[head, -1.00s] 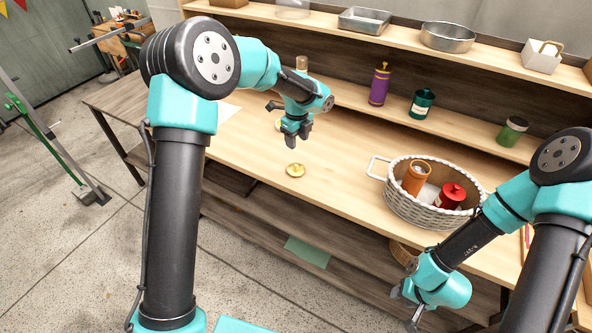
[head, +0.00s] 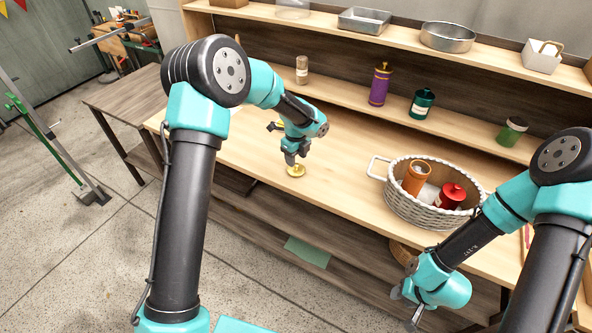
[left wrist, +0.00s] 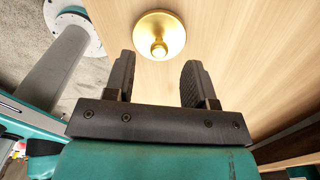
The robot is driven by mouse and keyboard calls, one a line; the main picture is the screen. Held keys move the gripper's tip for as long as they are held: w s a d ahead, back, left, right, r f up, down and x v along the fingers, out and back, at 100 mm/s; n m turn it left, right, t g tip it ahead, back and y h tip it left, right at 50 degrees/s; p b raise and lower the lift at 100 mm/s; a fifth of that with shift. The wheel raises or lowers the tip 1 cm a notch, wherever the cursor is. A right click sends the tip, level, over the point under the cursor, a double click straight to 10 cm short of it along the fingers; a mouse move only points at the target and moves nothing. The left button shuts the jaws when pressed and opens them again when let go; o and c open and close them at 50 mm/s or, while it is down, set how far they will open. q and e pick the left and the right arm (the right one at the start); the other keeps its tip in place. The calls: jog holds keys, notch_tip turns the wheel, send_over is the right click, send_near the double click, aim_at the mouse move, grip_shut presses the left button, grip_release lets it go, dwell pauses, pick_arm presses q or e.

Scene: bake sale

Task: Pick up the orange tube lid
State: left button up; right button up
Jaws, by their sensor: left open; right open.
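A round gold lid with a small knob (head: 296,171) lies on the wooden table near its front edge; it also shows in the left wrist view (left wrist: 160,36). My left gripper (head: 291,161) is open and empty, just above and beside the lid. In the left wrist view the lid lies beyond the two fingertips (left wrist: 157,68), roughly centred on the gap between them. The orange tube (head: 416,179) stands in the white wicker basket (head: 428,212). My right gripper (head: 410,308) is open and empty, low in front of the table.
A red canister (head: 450,197) shares the basket. Metal pans (head: 448,37) sit on the upper shelf. The table between lid and basket is clear.

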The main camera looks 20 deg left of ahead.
pick_arm(q)
jog(key=shift+f, duration=1.6)
grip_shut()
jog(key=shift+r, duration=0.1)
jog(key=shift+r, duration=0.8)
notch_tip(320, 180, up, 2)
jog(key=s+d+r, duration=0.1)
jog(key=s+d, duration=0.3)
jog(key=s, duration=1.1)
jog(key=shift+s+d+r, duration=0.15)
jog(key=shift+s+d, duration=0.05)
jog(key=shift+s, duration=0.05)
